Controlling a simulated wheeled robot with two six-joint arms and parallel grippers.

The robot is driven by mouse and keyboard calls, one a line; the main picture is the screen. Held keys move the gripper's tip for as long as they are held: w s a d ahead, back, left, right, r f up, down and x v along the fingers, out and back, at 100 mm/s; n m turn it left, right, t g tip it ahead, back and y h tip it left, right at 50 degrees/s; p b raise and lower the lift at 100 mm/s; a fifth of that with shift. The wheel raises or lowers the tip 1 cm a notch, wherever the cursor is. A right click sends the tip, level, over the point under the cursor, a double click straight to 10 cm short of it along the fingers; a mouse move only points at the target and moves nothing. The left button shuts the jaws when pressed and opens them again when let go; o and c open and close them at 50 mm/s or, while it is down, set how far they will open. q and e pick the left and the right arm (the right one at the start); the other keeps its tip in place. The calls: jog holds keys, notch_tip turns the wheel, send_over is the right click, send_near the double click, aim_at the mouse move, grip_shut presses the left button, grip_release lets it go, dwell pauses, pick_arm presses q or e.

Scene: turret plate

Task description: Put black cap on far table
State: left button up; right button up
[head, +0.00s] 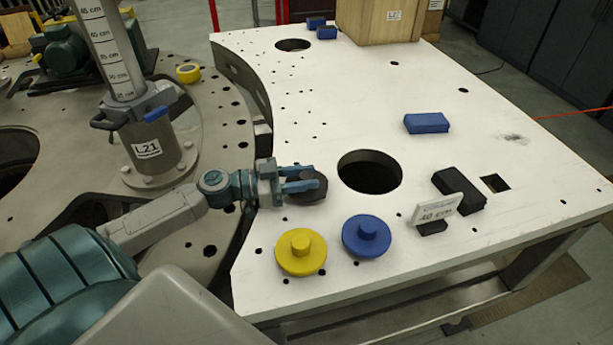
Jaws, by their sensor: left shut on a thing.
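The black cap (313,190) is a dark round piece between the blue fingers of my left gripper (299,181), over the near left part of the white table (330,95). My left gripper is shut on the cap, and the fingers hide part of it. I cannot tell whether the cap touches the table top. A yellow cap (300,252) and a blue cap (367,236) lie on the table nearer to me. My right gripper is not in view.
A large round hole (370,172) lies right of the cap. A small sign (437,209), a black block (459,190) and a blue block (427,123) are farther right. A wooden crate (379,22) stands at the back. The table's middle is mostly clear.

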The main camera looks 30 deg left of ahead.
pick_arm(q)
jog(key=shift+s+a, duration=0.1)
jog(key=shift+s, duration=0.15)
jog(key=o, duration=1.1)
jog(key=shift+w+f, duration=0.1)
jog(key=shift+w, duration=0.05)
